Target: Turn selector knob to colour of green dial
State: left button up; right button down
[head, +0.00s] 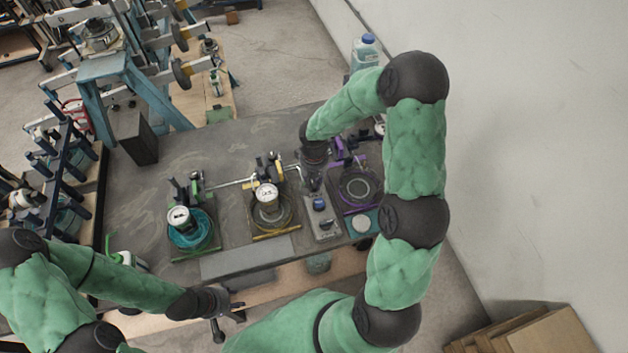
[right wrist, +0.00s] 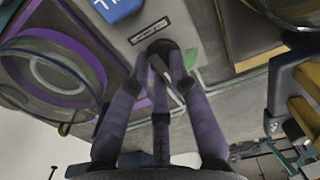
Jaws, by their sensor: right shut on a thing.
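The grey selector panel (head: 320,233) lies on the bench between the yellow-framed and purple-framed stations. It carries a blue part (head: 320,204) and a dark knob (head: 325,224). My right gripper (head: 314,187) reaches down at its far end. In the right wrist view my right gripper (right wrist: 160,75) is shut on a dark round knob (right wrist: 160,46), whose pointer is partly hidden between the fingers. A green mark (right wrist: 192,58) sits beside that knob.
A teal-ringed station (head: 207,240) with a white-faced gauge (head: 180,218) stands left. A yellow-edged station (head: 276,236) with another gauge (head: 267,194) is in the middle. The purple ring (head: 345,190) is close right of my right gripper. Bare bench (head: 140,215) lies far left.

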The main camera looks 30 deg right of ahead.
aim_at(313, 182)
jog(key=n, duration=0.4)
jog(key=shift+w, duration=0.1)
jog(key=n+p, duration=0.1)
jog(key=n, duration=0.4)
jog(key=shift+w, duration=0.1)
jog(key=shift+n, duration=0.3)
dwell(0.3)
jog(key=c, duration=1.1)
grip_release()
jog(key=shift+c, duration=0.2)
notch_tip(313, 182, up, 12)
